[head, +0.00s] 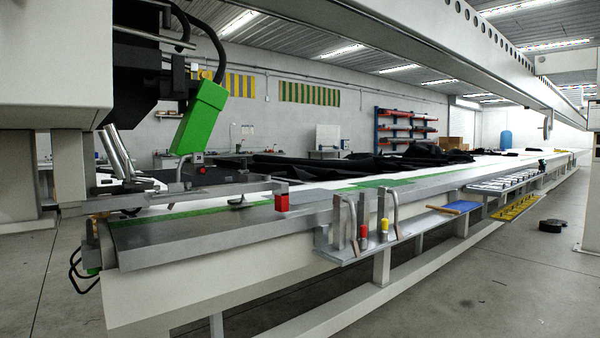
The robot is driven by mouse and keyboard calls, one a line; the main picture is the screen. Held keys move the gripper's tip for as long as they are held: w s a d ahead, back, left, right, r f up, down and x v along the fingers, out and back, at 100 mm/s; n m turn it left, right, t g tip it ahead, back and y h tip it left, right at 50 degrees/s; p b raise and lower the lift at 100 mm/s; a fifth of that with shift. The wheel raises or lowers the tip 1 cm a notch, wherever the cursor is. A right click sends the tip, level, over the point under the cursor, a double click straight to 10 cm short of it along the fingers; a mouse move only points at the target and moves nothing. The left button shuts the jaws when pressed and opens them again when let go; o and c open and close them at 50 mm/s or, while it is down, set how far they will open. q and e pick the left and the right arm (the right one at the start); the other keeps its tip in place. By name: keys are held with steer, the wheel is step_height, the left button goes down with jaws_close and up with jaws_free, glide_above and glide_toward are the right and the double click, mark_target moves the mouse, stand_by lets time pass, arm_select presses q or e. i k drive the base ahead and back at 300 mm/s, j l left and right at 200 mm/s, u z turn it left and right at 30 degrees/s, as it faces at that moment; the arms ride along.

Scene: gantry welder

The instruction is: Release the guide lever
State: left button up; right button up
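No part labelled as the guide lever can be picked out with certainty. A silver guide bar (215,190) runs along the near left end of the long welding table (200,285) and ends at a red block (282,202). A small dark knob-like part (238,203) sits under this bar. Above the bar hangs a bright green box (201,118) on a black mount, with a small red-topped switch part (198,158) below it. Whether any lever is locked or released cannot be told. Neither of my grippers is in view.
A tool holder (340,254) with bent metal bars and red and yellow handles sticks out from the table's front. A blue-handled tool (460,207) lies on a side shelf. Black cloth (340,167) lies on the table. The floor (500,290) at front right is mostly clear.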

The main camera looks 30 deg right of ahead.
mark_target(277, 174)
steer(key=i+l, duration=0.1)
steer(key=l, duration=0.2)
steer(key=i+l+z, duration=0.1)
steer(key=l, duration=0.25)
steer(key=i+l+z, duration=0.1)
steer(key=l, duration=0.2)
steer(key=i+l, duration=0.5)
steer(key=l, duration=0.2)
steer(key=z, duration=0.05)
